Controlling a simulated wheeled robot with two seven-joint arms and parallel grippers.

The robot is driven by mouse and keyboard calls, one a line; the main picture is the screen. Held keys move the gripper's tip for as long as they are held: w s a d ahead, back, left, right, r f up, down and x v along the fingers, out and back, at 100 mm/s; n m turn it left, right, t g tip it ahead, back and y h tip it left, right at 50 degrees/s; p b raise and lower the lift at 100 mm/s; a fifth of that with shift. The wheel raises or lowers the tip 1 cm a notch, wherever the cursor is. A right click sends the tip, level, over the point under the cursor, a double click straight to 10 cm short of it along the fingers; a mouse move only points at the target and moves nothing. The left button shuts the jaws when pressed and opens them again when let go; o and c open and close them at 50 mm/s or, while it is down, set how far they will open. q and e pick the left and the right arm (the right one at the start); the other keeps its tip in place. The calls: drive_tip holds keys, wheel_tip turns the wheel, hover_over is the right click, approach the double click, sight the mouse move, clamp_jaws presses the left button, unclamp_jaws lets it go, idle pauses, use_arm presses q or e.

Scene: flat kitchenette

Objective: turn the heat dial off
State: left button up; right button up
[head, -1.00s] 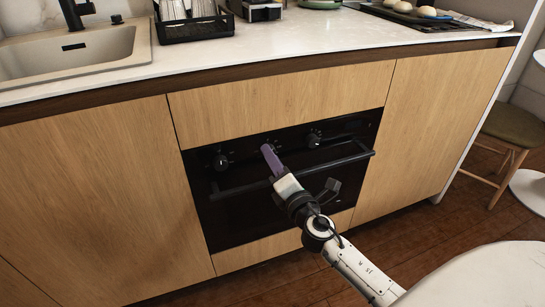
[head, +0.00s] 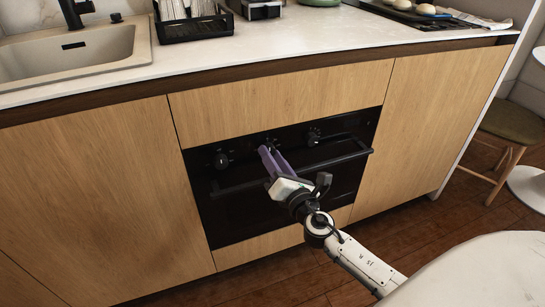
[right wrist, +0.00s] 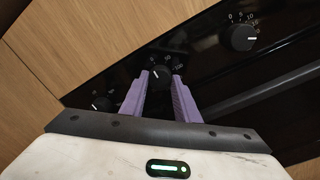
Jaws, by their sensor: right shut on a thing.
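The black oven (head: 330,180) has three dials on its top panel. The middle dial (right wrist: 161,72), with printed numbers around it, shows in the right wrist view between the purple fingers of my right gripper (right wrist: 162,78). My right gripper (head: 269,150) is shut on this middle dial. In the head view the fingers mostly hide it. A left dial (head: 220,160) and a right dial (head: 313,137) are to either side, untouched. The right dial (right wrist: 243,38) also shows in the right wrist view, its white mark toward the right. My left gripper is not in view.
The oven's bar handle (head: 240,186) runs across just below the dials, close under my right gripper. Wooden cabinet fronts (head: 90,200) flank the oven. A counter (head: 300,45) above holds a sink, a black rack (head: 192,28) and a dark tray.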

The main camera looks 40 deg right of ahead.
drive_tip(key=o, duration=1)
drive_tip(key=shift+o, duration=0.2)
use_arm(q)
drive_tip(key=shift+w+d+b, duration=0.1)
drive_tip(key=shift+b, duration=0.4)
use_arm(e)
drive_tip(key=s+a, duration=0.2)
drive_tip(key=s, duration=0.8)
drive_tip(key=shift+f, duration=0.2)
